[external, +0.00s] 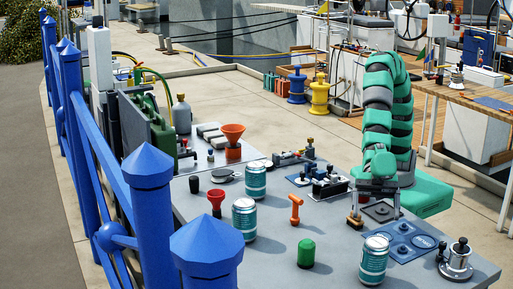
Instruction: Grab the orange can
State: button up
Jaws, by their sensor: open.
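I see no can that is clearly orange. Three teal-and-white cans stand upright on the grey table: one at the back (255,180), one at the middle left (244,219) and one at the front right (374,260). Orange items are a funnel on an orange-red base (233,142) at the back and a small T-shaped piece (295,209) mid-table. My gripper (376,214) points down at the table's right side, open, with its fingers apart over a dark square plate. It appears empty. It is behind the front right can and right of the T-shaped piece.
A green cylinder (306,252) stands near the front. A red funnel-shaped piece (217,201) is at the left. A blue plate (405,240) and a metal fitting (457,260) lie right of the front can. Blue railing posts (150,205) border the table's left side.

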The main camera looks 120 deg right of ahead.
jog(key=b, duration=0.1)
send_near(375, 264)
jog(key=shift+b+x, duration=0.55)
jog(key=shift+x, duration=2.2)
jog(key=shift+w+a+f, duration=0.25)
jog(key=shift+w+a, duration=0.05)
jog(key=shift+a, duration=0.1)
jog(key=c, duration=1.3)
